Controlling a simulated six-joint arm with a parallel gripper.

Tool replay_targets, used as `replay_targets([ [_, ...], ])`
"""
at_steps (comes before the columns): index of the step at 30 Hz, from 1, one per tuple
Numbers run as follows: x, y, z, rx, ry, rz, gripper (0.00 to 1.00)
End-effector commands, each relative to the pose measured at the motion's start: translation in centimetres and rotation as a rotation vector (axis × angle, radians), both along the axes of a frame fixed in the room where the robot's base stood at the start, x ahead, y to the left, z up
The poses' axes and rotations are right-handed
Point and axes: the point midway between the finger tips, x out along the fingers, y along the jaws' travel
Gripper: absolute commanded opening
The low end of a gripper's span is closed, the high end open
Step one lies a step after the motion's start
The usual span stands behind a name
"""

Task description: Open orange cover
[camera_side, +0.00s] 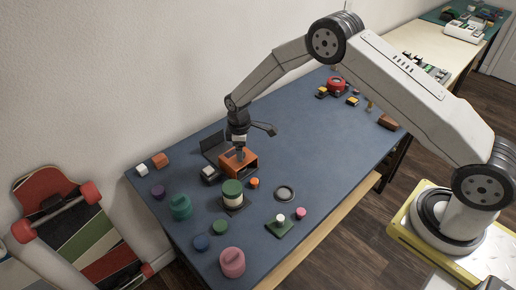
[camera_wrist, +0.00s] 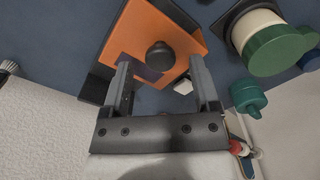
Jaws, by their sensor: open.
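The orange cover (camera_wrist: 138,38) has a dark round knob (camera_wrist: 160,55) on it. In the side view the orange box (camera_side: 239,162) stands on the blue table, with a dark opening at its right side. My gripper (camera_wrist: 161,70) is open, its two fingers on either side of the knob in the wrist view. I cannot tell whether the fingers touch the cover. In the side view my gripper (camera_side: 239,147) is directly over the box and hides the knob.
A green-lidded cream jar (camera_side: 232,194) stands close in front of the box. A dark upright panel (camera_side: 213,146) and a small white-and-black block (camera_side: 209,174) are at its left. Several coloured knobbed pieces lie near the front edge. The table's right middle (camera_side: 320,150) is clear.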

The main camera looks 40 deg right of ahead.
Motion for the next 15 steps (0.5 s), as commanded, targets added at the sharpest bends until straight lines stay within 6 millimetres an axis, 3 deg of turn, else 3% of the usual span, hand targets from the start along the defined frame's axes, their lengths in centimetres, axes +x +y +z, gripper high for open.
replay_targets([
  [14, -0.02, -0.01, -1.02, 0.000, 0.000, 0.000, 0.78],
  [15, -0.02, -0.01, -1.02, 0.000, 0.000, 0.000, 0.66],
])
